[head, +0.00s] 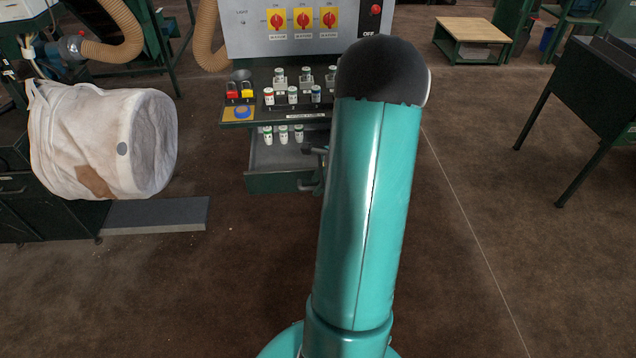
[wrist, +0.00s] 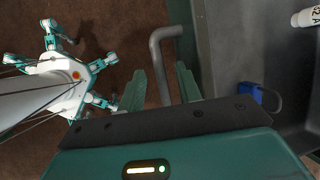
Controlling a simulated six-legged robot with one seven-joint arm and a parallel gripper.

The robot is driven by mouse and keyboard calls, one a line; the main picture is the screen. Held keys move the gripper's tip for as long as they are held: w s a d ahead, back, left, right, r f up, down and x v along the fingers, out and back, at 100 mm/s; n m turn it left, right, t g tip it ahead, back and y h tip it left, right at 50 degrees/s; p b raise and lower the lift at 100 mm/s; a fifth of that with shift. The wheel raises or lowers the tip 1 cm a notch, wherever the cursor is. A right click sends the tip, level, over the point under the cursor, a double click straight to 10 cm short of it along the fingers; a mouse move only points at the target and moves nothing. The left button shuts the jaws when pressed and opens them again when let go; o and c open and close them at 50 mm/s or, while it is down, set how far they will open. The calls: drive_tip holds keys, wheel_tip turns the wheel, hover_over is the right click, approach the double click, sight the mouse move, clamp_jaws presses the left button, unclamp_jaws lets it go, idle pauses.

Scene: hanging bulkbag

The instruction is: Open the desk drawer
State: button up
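The desk drawer (head: 284,182) stands pulled out below the desk top, with several small white bottles (head: 283,134) visible inside. Its dark green front and grey interior (wrist: 228,52) also show in the wrist view. The grey bar handle (wrist: 158,58) on the drawer front reaches down between my gripper's fingers. My gripper (wrist: 163,78) is open, with one teal finger on each side of the handle and gaps visible beside it. In the head view my arm hides most of the gripper and the drawer's right end.
A blue padlock (wrist: 256,97) and a white bottle (wrist: 305,17) lie in the drawer. The desk's control panel (head: 300,35) stands above. A white bulk bag (head: 85,140) hangs at left over a grey slab (head: 155,215). Brown floor (head: 480,270) is clear in front and right.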

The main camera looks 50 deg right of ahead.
drive_tip(key=v, duration=1.3)
drive_tip(key=shift+r, duration=0.25)
drive_tip(key=w+a+r+n, duration=0.2)
drive_tip(key=a+r+n, duration=0.2)
drive_tip(key=a, duration=0.4)
drive_tip(key=w+a+r+n, duration=0.3)
drive_tip(key=a+n, duration=0.2)
drive_tip(key=a, duration=0.2)
drive_tip(key=w+a+r+n, duration=0.2)
drive_tip(key=a+r+n, duration=0.2)
drive_tip(key=a, duration=0.4)
drive_tip(key=s+a+r+n, duration=0.1)
drive_tip(key=s+a+n, duration=0.3)
drive_tip(key=a+n, duration=0.3)
drive_tip(key=s+a+r+n+h, duration=0.1)
drive_tip(key=s+a+r+n, duration=0.1)
drive_tip(key=s+a+n, duration=0.2)
drive_tip(key=a+n, duration=0.3)
drive_tip(key=a, duration=0.5)
drive_tip(key=shift+r+t, duration=0.3)
drive_tip(key=shift+t, duration=0.1)
drive_tip(key=shift+d, duration=0.15)
